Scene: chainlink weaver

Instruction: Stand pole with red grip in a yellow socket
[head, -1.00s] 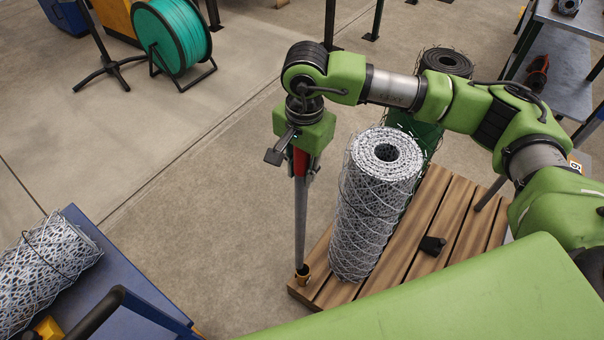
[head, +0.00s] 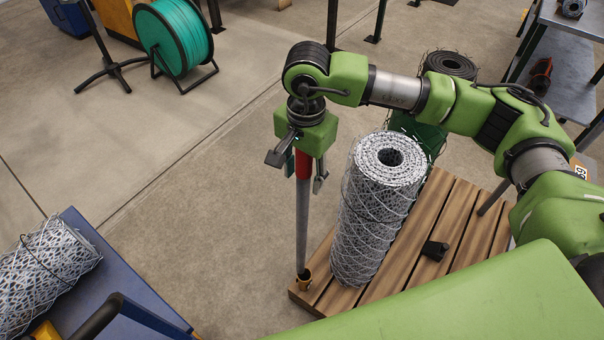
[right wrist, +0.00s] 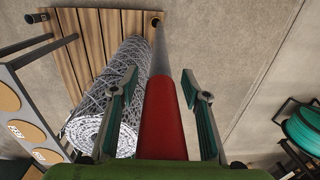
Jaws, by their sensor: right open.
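The pole (head: 302,228) has a grey shaft and a red grip (head: 303,164) at its top. My right gripper (head: 298,180) is open around the red grip from above. In the right wrist view the red grip (right wrist: 163,120) lies between the two green-padded fingers (right wrist: 162,95), with gaps on both sides. The far end of the shaft there meets the socket (right wrist: 155,20). My left gripper is not in view.
A wire mesh roll (head: 375,215) stands on the wooden pallet (head: 455,215) close right of the pole. A black holder (head: 434,250) sits on the pallet. A blue cart (head: 125,280) with another mesh roll (head: 45,270) is at left. Floor left of the pole is clear.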

